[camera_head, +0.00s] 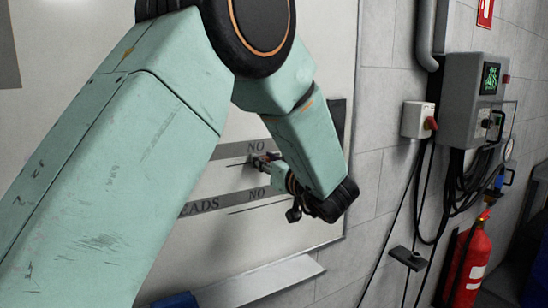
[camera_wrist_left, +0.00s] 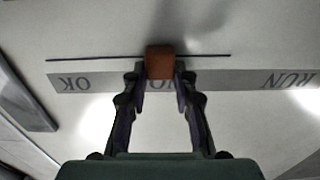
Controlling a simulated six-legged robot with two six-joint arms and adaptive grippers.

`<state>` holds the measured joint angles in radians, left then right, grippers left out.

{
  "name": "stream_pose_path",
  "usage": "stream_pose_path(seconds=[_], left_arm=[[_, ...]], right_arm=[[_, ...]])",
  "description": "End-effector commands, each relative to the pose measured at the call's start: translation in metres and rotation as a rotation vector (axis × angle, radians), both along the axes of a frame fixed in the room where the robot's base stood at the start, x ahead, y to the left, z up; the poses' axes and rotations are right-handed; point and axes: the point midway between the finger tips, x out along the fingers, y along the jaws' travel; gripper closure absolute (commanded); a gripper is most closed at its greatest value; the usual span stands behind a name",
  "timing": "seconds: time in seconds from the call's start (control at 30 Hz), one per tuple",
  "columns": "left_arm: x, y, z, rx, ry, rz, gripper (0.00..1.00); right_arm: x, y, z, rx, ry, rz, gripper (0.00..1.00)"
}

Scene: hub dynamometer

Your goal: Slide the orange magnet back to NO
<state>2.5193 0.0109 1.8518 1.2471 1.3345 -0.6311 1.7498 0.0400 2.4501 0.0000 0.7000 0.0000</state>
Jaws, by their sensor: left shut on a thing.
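The orange magnet (camera_wrist_left: 160,62) is on the whiteboard in the left wrist view, between the two fingertips of my left gripper (camera_wrist_left: 160,78). The fingers touch it from both sides. It sits across a thin dark line beside a grey label strip (camera_wrist_left: 110,80). The word behind it, in the middle of the strip, is partly hidden; OK is to its left and RUN to its right, upside down. In the head view my left gripper (camera_head: 264,161) is at the board just below an upper NO label (camera_head: 256,146); the magnet is hardly distinguishable there. My right gripper is not in view.
To the right are a grey control box (camera_head: 462,104) with hanging cables and a red fire extinguisher (camera_head: 467,268).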

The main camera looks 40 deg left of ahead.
Motion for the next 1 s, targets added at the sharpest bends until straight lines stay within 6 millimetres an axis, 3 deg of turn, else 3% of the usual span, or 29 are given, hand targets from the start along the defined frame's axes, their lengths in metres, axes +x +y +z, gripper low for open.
stream_pose_path(seconds=[0.53, 0.57, 0.83, 1.0], left_arm=[[-0.0056, -0.0004, -0.0018, -0.003, 0.002, 0.005, 1.00], [-0.0056, -0.0005, -0.0019, -0.003, 0.002, 0.006, 0.72], [-0.0058, -0.0010, -0.0011, -0.001, 0.002, 0.002, 0.49], [-0.0062, -0.0009, -0.0006, -0.001, 0.000, 0.001, 0.49]], right_arm=[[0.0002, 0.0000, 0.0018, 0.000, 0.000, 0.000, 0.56], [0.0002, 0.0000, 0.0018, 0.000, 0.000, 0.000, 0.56], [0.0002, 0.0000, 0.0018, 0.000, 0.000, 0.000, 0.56], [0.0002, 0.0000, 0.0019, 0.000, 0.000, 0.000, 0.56]])
